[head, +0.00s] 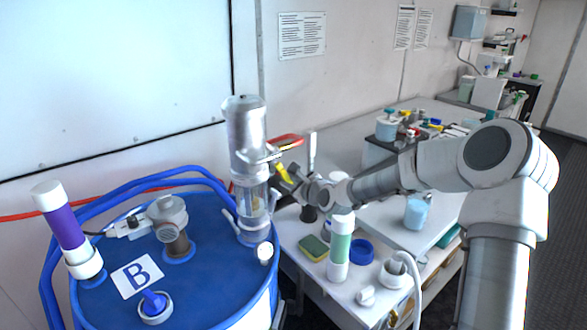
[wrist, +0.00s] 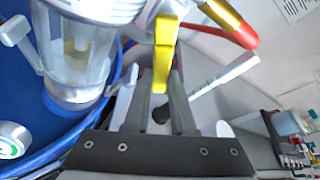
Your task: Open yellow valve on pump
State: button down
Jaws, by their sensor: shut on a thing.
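The pump (head: 246,150) is a grey cylinder over a clear chamber, standing on top of the blue drum (head: 205,255). The yellow valve (head: 281,171) is a small lever on the pump's right side, by the outlet with the red hose. In the wrist view the yellow valve (wrist: 165,55) hangs down, its lower end between my fingertips. My gripper (wrist: 161,80) is shut on this lever. In the head view my gripper (head: 291,184) reaches in from the right, and its fingertips are hard to make out.
A red hose (head: 286,141) leaves the pump just above the valve. A purple-and-white bottle (head: 64,227) and a grey fitting (head: 170,222) sit on the drum. A green-and-white bottle (head: 340,247), a sponge (head: 314,248) and a blue ring (head: 360,252) are on the bench below my arm.

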jog(key=shift+s+a+f+m+g+y+p, duration=0.2)
jog(key=shift+s+a+m+g+y+p, duration=0.25)
jog(key=shift+m, duration=0.5)
jog(key=shift+s+a+f+m+g+y+p, duration=0.15)
jog(key=shift+s+a+m+g+y, duration=0.15)
jog(key=shift+a+m+y, duration=0.5)
jog(key=shift+d+h, duration=0.2)
jog(key=shift+h, duration=0.05)
jog(key=c, duration=0.7)
grip_release()
jog(key=shift+c, duration=0.2)
jog(key=shift+w, duration=0.1)
